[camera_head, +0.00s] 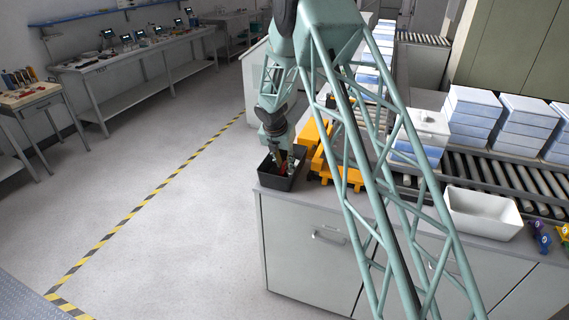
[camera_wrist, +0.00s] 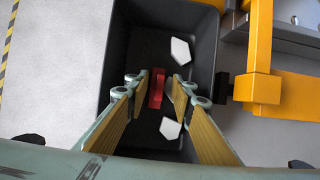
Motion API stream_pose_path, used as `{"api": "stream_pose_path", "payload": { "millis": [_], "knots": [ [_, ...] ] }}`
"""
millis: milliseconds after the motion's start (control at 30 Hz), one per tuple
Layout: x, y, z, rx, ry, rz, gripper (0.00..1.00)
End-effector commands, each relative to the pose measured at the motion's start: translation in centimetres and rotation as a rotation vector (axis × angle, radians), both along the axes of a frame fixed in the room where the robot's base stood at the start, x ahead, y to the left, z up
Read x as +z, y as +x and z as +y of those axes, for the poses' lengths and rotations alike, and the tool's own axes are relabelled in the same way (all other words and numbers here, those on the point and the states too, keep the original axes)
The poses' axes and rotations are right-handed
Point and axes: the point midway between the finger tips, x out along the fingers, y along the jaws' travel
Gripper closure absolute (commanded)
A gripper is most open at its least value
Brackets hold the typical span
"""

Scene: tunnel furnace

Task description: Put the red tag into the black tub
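The black tub (camera_head: 270,180) stands at the left end of the grey counter, and its dark wall shows in the wrist view (camera_wrist: 115,60). The red tag (camera_wrist: 156,88) is within the tub's outline, between my fingertips. Narrow gaps show between it and the fingers on both sides. My gripper (camera_wrist: 157,86) is open and points down into the tub; in the head view it is over the tub (camera_head: 283,160). Two white tags, an upper one (camera_wrist: 180,53) and a lower one (camera_wrist: 171,128), lie on the tub's floor.
A white bin (camera_head: 482,213) stands farther right on the counter. Stacked blue-and-white boxes (camera_head: 470,115) stand by the rollers.

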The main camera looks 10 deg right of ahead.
Motion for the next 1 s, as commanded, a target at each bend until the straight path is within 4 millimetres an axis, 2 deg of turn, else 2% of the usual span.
{"api": "stream_pose_path", "payload": {
  "millis": [467,667,1000],
  "knots": [
    [0.6,-0.2,0.1,0.0,0.0,0.0,0.78],
    [1.9,-0.7,0.4,-0.001,0.0,0.0,0.78],
    [5.5,-1.8,1.2,0.0,0.0,-0.001,0.78]
  ]
}}
